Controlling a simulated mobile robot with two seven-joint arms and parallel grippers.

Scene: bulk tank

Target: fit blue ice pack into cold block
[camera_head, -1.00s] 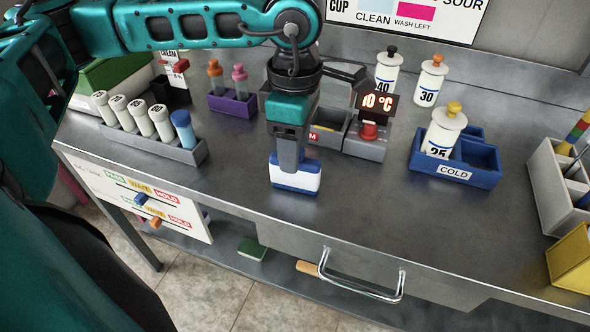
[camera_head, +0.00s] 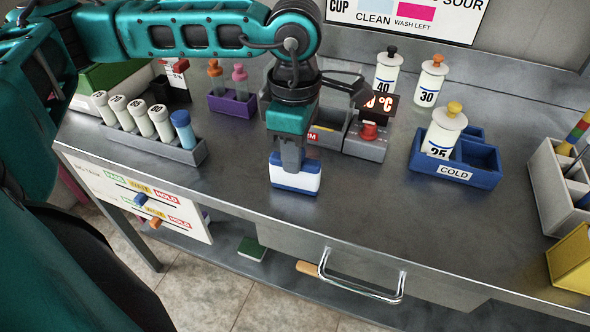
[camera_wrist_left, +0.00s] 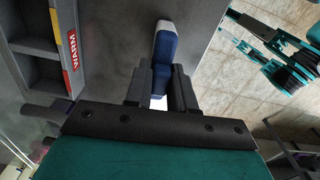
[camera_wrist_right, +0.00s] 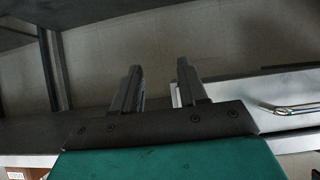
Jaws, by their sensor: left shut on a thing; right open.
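The blue ice pack (camera_head: 296,179), with a white band and blue edges, stands at the front edge of the steel bench. My left gripper (camera_head: 292,158) points down from above and is shut on it. In the left wrist view the pack (camera_wrist_left: 164,45) sits between the two dark fingers (camera_wrist_left: 160,85). The blue cold block (camera_head: 458,174), labelled COLD, stands to the right. A white bottle marked 25 with a yellow cap (camera_head: 443,130) is in its left part; the right compartment looks empty. My right gripper (camera_wrist_right: 157,85) is open and empty, seen only in its wrist view.
A grey warm block (camera_head: 328,130) and red-knobbed temperature unit (camera_head: 367,140) stand behind the left gripper. Bottles marked 40 (camera_head: 387,72) and 30 (camera_head: 431,82) stand behind the cold block. A tube rack (camera_head: 190,155) is at left. Bench between pack and cold block is clear.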

